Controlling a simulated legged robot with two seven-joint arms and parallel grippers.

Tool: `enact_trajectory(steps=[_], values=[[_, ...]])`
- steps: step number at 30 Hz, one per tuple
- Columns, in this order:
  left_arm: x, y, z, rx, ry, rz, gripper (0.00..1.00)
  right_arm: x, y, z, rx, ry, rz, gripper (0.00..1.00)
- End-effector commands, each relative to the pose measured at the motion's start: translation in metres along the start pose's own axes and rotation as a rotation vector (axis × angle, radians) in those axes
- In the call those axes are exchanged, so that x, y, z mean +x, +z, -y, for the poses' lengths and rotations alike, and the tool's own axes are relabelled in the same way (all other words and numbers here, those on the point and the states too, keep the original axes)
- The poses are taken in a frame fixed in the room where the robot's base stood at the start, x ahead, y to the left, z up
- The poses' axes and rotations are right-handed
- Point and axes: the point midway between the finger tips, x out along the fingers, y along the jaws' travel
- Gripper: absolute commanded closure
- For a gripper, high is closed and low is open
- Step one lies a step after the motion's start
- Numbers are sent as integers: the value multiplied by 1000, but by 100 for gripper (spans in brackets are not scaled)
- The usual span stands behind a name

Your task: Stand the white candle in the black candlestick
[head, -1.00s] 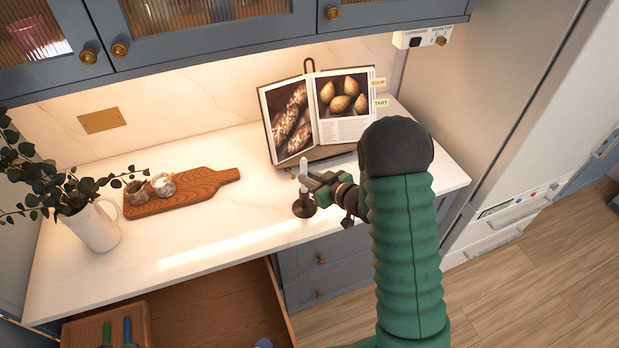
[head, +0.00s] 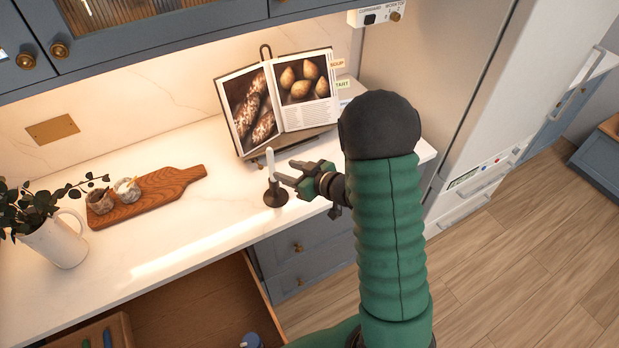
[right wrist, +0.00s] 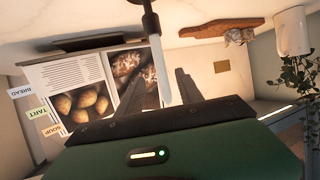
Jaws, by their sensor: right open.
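The white candle (head: 270,163) stands upright in the black candlestick (head: 275,195) near the front of the white counter. My right gripper (head: 285,171) is open and empty, just right of the candle, with a small gap visible in the head view. In the right wrist view, which is upside down, the candle (right wrist: 159,72) shows between the spread fingers of the right gripper (right wrist: 161,76), and the candlestick (right wrist: 150,22) is at the top edge. The candle's foot sits in the holder. My left gripper is not in view.
An open cookbook on a stand (head: 283,100) is behind the candlestick. A wooden board (head: 165,190) with two small pots and a white jug (head: 58,240) with leaves are to the left. A drawer (head: 190,308) is open below the counter. The counter's middle is clear.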

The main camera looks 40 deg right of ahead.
Motion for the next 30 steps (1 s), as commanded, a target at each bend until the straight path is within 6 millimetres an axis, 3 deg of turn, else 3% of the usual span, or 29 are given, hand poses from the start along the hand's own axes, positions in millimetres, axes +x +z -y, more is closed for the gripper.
enact_trajectory(steps=[8, 10, 16, 30], values=[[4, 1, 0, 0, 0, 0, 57, -84, 0, -2, 2, 5, -3, 57], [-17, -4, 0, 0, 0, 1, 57, -99, -8, -1, 7, -1, 6, 57], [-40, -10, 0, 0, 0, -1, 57, -113, -3, 0, 4, -2, 4, 57], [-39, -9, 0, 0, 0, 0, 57, -114, 1, 0, 1, -1, 1, 57]])
